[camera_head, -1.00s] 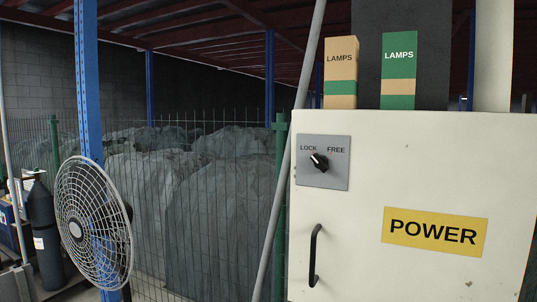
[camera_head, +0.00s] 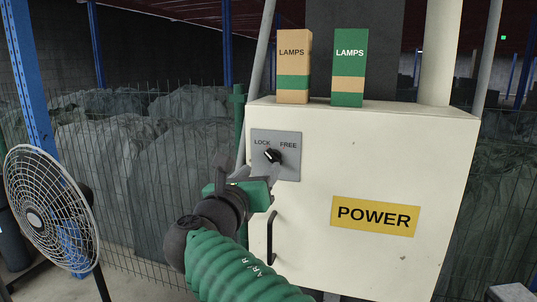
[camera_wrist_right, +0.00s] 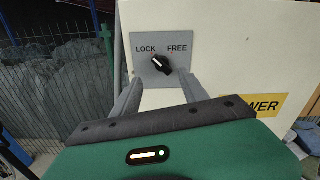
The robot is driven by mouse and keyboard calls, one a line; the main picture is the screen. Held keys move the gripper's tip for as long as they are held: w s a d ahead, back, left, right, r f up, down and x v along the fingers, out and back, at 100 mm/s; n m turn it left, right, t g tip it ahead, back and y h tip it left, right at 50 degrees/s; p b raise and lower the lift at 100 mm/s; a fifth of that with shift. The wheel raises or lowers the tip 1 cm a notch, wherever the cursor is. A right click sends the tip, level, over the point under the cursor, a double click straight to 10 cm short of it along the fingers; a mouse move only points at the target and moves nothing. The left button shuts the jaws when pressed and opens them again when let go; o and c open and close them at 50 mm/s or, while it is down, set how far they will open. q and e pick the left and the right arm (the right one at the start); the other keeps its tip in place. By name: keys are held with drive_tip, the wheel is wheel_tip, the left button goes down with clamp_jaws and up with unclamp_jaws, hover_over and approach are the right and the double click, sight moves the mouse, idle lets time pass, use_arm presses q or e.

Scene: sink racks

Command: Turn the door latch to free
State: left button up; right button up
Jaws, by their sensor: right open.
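The door latch is a black knob (camera_head: 272,156) on a grey plate (camera_head: 289,167) marked LOCK and FREE, on the front of a cream cabinet (camera_head: 420,160). The white mark on the knob points up-left, towards LOCK. In the wrist view the knob (camera_wrist_right: 160,64) stands just beyond my fingertips, between their lines. My right gripper (camera_head: 257,174) is open and empty, just below and in front of the plate; its two fingers also show in the wrist view (camera_wrist_right: 160,84). I see no contact with the knob. My left gripper is not in view.
A black door handle (camera_head: 270,238) is below the plate, right of my right wrist. Two LAMPS boxes (camera_head: 294,70) (camera_head: 349,70) stand on the cabinet top. A yellow POWER sign (camera_head: 375,216) is on the door. A fan (camera_head: 50,205) and wire fence are at left.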

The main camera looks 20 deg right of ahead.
sight(272, 160)
drive_tip(key=p+x, duration=0.2)
drive_tip(key=x, duration=0.5)
drive_tip(key=shift+s+d+r, duration=0.1)
drive_tip(key=shift+s, duration=0.05)
drive_tip(key=shift+w+d, duration=0.1)
drive_tip(key=shift+w, duration=0.2)
drive_tip(key=shift+s, duration=0.1)
drive_tip(key=shift+c, duration=1.4)
clamp_jaws()
